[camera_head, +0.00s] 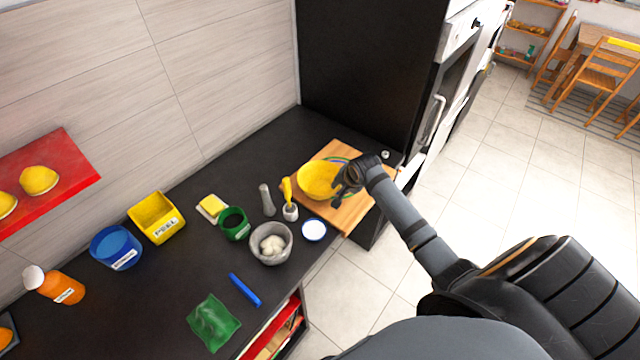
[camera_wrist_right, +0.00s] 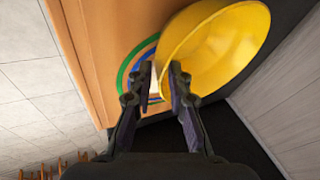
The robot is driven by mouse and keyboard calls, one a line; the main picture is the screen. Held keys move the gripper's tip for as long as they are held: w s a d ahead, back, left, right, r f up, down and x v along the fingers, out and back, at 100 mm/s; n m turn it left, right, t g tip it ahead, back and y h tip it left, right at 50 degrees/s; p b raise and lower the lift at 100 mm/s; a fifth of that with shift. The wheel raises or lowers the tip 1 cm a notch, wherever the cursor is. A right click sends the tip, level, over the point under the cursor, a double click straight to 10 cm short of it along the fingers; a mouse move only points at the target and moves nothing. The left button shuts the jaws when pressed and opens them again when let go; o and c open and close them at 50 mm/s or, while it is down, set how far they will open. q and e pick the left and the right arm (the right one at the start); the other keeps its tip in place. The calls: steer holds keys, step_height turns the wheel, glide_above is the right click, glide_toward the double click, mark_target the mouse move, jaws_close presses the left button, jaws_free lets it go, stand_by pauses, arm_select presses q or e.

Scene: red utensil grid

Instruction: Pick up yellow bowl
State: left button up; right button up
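The yellow bowl (camera_head: 319,181) is at the back right of the counter, over a striped plate (camera_head: 345,160) on the wooden board. My right gripper (camera_head: 346,184) is at the bowl's right edge in the head view. In the right wrist view the bowl (camera_wrist_right: 222,45) is up close. Its rim lies by the two fingertips (camera_wrist_right: 161,72), one finger overlapping the bowl and the other over the plate (camera_wrist_right: 137,62). A gap shows between the fingertips, so this gripper looks partly open. Whether a finger touches the bowl I cannot tell. My left gripper is out of view.
The wooden board (camera_head: 350,217) reaches the counter's front edge. A tall black cabinet (camera_head: 365,70) stands behind it. Left of the bowl are a yellow-handled brush (camera_head: 289,200), a grey bowl (camera_head: 271,243), a white-topped dish (camera_head: 314,230) and a green cup (camera_head: 234,224).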

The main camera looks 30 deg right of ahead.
steer(key=x, duration=0.5)
steer(key=shift+a, duration=0.15)
steer(key=shift+s, duration=0.1)
jaws_close()
steer(key=shift+r, duration=0.1)
